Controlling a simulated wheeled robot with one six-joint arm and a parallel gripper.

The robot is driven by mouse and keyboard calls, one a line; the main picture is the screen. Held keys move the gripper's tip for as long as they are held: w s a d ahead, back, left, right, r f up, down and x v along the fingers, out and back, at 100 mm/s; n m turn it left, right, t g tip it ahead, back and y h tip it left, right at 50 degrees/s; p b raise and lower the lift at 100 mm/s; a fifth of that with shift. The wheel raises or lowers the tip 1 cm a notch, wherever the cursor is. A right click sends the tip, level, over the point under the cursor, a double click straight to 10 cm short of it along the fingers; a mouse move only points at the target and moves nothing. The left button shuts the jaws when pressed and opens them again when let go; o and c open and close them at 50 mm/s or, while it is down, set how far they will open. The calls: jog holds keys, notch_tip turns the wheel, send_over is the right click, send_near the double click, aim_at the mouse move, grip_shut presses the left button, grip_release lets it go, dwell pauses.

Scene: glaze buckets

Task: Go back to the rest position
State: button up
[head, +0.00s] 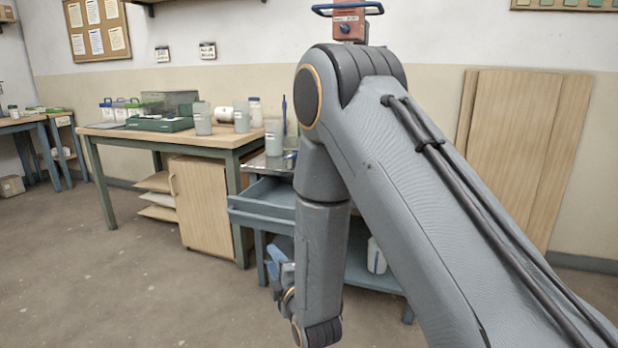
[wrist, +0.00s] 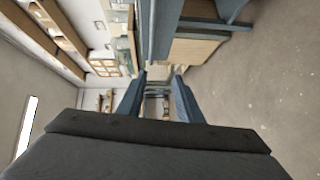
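My gripper (head: 277,262) hangs low in front of the blue-grey cart in the head view, at the end of my bent arm. In the wrist view my gripper (wrist: 158,84) shows two blue fingers spread apart, with nothing between them. The wrist picture is turned on its side. My arm fills the middle and right of the head view and hides part of the cart.
The cart (head: 262,207) stands close behind my gripper, carrying containers. A wooden workbench (head: 110,133) with cups (head: 202,118) and a green tray stands to its left. Wooden boards (head: 520,150) lean on the right wall. The floor (head: 120,270) at left is clear.

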jog(key=s+d+r+m+g+h, duration=0.2)
jog(key=s+d+r+m+g, duration=0.3)
jog(key=s, duration=0.6)
jog(key=s+d+r+m+g+h, duration=0.25)
jog(key=s+d+m+g, duration=0.35)
jog(key=s, duration=0.6)
jog(key=s+d+r+m+g+h, duration=0.2)
jog(key=s+d+r+m+g, duration=0.35)
jog(key=s, duration=0.55)
jog(key=d+r+m+t+p, duration=0.1)
jog(key=d+r+m+p, duration=0.4)
jog(key=d+r+p, duration=0.7)
jog(key=p, duration=1)
jog(key=shift+s+r+h, duration=0.25)
jog(key=shift+s+h, duration=0.05)
jog(key=shift+h, duration=0.05)
